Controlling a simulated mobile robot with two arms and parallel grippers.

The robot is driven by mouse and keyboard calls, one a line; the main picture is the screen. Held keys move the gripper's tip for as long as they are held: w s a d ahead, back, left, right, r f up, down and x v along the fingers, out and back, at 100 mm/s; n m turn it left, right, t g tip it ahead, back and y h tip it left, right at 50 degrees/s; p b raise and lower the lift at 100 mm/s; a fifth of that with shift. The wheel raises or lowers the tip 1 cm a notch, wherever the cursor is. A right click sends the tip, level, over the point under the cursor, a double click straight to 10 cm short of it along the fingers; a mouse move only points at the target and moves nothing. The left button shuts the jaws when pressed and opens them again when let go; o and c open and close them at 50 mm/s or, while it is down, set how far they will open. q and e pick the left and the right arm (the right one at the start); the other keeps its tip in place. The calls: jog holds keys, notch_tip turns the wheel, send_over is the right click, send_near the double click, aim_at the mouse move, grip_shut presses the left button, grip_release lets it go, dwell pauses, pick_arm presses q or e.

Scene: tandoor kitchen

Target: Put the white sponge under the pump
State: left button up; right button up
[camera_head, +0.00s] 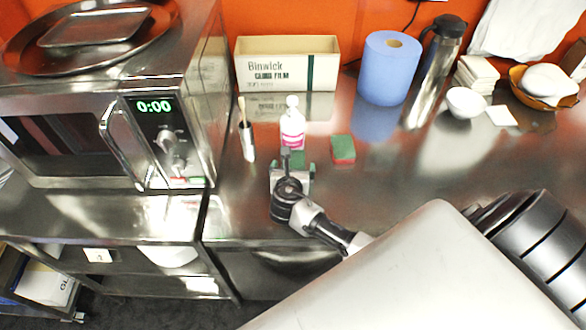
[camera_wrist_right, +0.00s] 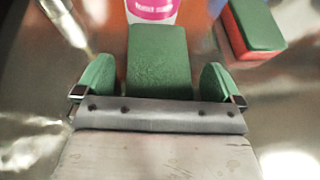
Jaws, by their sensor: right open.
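A sponge with a green top (camera_wrist_right: 158,50) lies on the steel counter, right in front of the pump bottle; it also shows in the head view (camera_head: 297,157). Only its green face shows clearly, and I cannot see a white side. The pump bottle (camera_head: 292,128), white with a pink label, stands upright behind it; its lower part shows in the wrist view (camera_wrist_right: 152,9). My right gripper (camera_head: 292,170) is open, with its green-padded fingers on either side of the sponge (camera_wrist_right: 158,82) and visible gaps to it. My left gripper is not in view.
A red-and-green sponge (camera_head: 343,150) lies right of the bottle. A holder with a brush (camera_head: 247,140) stands left of it, near the microwave (camera_head: 110,130). Behind are a cardboard box (camera_head: 286,65), blue paper roll (camera_head: 389,70) and steel flask (camera_head: 438,70). The counter's right middle is clear.

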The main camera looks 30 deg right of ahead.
jog(key=shift+r, duration=0.1)
jog(key=v, duration=1.2)
jog(key=shift+b, duration=0.3)
